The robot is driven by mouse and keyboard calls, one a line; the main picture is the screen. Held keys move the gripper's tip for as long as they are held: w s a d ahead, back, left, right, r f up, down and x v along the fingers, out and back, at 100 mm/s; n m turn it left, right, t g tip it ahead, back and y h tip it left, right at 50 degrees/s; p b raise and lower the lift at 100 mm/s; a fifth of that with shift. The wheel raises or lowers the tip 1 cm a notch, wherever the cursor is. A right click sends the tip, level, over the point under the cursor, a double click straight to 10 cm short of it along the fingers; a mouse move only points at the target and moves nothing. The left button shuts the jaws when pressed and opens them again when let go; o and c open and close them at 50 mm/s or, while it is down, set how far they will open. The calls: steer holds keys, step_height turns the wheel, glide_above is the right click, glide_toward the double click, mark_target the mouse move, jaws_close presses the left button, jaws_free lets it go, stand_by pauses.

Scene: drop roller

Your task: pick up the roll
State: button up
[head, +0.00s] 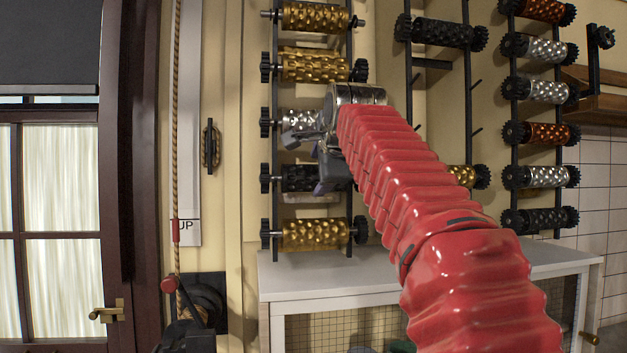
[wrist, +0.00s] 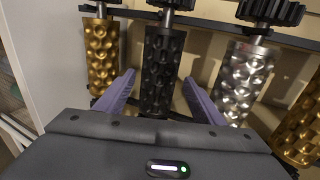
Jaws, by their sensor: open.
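My gripper (head: 328,172) is at the left wall rack, its two purple fingers spread apart with nothing held. In the wrist view, my gripper (wrist: 162,92) has a black studded roll (wrist: 162,65) between its open fingers, with gaps on both sides. The same black roll (head: 298,178) sits level on the rack in the head view, its right end hidden by my gripper. A silver roll (head: 300,121) rests just above it, partly covered by my wrist; it also shows in the wrist view (wrist: 242,80). A gold roll (head: 308,234) rests below, also seen in the wrist view (wrist: 101,50).
More gold rolls (head: 314,66) sit higher on this rack. Other racks to the right hold black, silver and copper rolls (head: 548,133). A white cabinet top (head: 310,278) lies below the rack. A rope (head: 176,110) hangs at the left, beside a door.

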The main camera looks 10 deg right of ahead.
mark_target(316, 175)
steer(key=shift+x, duration=2.5)
steer(key=shift+a+f, duration=0.1)
steer(key=shift+f, duration=0.05)
steer(key=shift+f, duration=0.15)
jaws_close()
